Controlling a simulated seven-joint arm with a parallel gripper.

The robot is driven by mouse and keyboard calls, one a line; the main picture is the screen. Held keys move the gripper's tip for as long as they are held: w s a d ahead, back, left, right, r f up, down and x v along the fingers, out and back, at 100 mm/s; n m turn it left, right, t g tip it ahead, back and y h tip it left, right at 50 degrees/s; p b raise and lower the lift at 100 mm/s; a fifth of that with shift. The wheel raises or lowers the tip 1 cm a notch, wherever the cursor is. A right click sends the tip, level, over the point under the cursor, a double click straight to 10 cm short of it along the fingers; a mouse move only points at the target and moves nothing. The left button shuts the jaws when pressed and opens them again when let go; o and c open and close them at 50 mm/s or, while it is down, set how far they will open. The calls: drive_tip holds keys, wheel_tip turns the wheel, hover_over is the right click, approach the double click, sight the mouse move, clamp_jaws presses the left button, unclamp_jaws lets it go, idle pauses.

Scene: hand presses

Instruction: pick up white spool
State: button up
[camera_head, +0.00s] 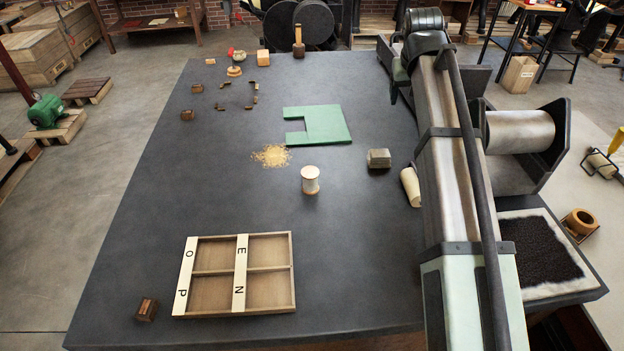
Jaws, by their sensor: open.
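The white spool (310,180) stands upright on the dark tabletop, near the middle of the view. My arm runs up the right side of the view, well to the right of the spool. I cannot make out my gripper in this view.
A wooden tray (292,276) with lettered strips lies in front of the spool. A cream cylinder (409,187) lies right. The table left of the spool is clear.

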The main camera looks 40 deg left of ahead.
drive_tip(key=s+a+f+n+g, duration=0.25)
drive_tip(key=s+a, duration=0.55)
drive_tip(key=s, duration=0.5)
drive_tip(key=n+g+h, duration=0.1)
drive_tip(key=n+g, duration=0.1)
drive_tip(key=n, duration=0.1)
hover_over(310, 171)
drive_tip(key=f, duration=0.9)
drive_tip(key=shift+a+f, duration=0.25)
drive_tip(key=shift+a, duration=0.15)
drive_tip(key=shift+d+f, duration=0.2)
drive_tip(key=shift+f, duration=0.4)
drive_tip(key=f, duration=0.4)
drive_tip(key=shift+d, duration=0.2)
drive_tip(key=c, duration=1)
